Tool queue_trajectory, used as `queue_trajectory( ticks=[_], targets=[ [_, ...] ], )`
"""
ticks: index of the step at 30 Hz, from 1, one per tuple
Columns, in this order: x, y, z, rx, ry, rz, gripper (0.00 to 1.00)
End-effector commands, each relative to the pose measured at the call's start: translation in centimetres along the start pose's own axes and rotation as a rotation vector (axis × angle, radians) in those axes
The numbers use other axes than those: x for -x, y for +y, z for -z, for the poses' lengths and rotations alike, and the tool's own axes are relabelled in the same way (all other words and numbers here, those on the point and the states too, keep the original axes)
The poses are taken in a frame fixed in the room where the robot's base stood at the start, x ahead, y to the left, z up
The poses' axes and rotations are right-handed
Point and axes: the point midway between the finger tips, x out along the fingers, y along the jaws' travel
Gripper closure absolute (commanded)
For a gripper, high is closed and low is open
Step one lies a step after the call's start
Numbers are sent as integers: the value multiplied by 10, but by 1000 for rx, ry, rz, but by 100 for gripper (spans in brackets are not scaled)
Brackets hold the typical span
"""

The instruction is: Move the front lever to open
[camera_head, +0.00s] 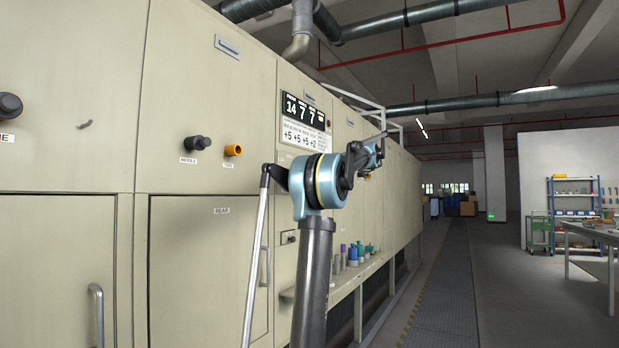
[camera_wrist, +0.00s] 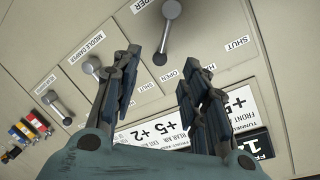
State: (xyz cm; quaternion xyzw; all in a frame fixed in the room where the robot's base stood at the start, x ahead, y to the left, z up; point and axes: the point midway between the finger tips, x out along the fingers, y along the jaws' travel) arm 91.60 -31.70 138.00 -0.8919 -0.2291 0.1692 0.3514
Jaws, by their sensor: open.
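A large lever (camera_wrist: 172,9) with a round grey knob and a metal rod shows at the top of the wrist view. A second lever (camera_wrist: 92,65), labelled middle damper, is behind my left finger. A third lever (camera_wrist: 48,97) is at left. My gripper (camera_wrist: 160,72) is open and empty, apart from the large lever, whose rod end is just beyond the gap between the fingers. In the head view my gripper (camera_head: 376,150) is beside the panel; the levers are hidden.
A display board (camera_head: 306,120) is on the furnace wall; its numbers (camera_wrist: 170,132) also show below my fingers. Coloured connectors (camera_wrist: 30,128) are at left in the wrist view. A ledge with several bottles (camera_head: 354,255) is below my arm. The aisle (camera_head: 440,270) at right is clear.

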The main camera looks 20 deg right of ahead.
Motion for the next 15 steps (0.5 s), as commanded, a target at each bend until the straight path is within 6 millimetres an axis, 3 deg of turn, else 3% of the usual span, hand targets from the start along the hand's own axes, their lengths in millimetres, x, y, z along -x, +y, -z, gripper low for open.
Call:
queue_trajectory(
  ticks=[6,15],
  targets=[
    [17,0,0,0,0,0,59],
    [18,0,0,0,0,0,59]
  ],
)
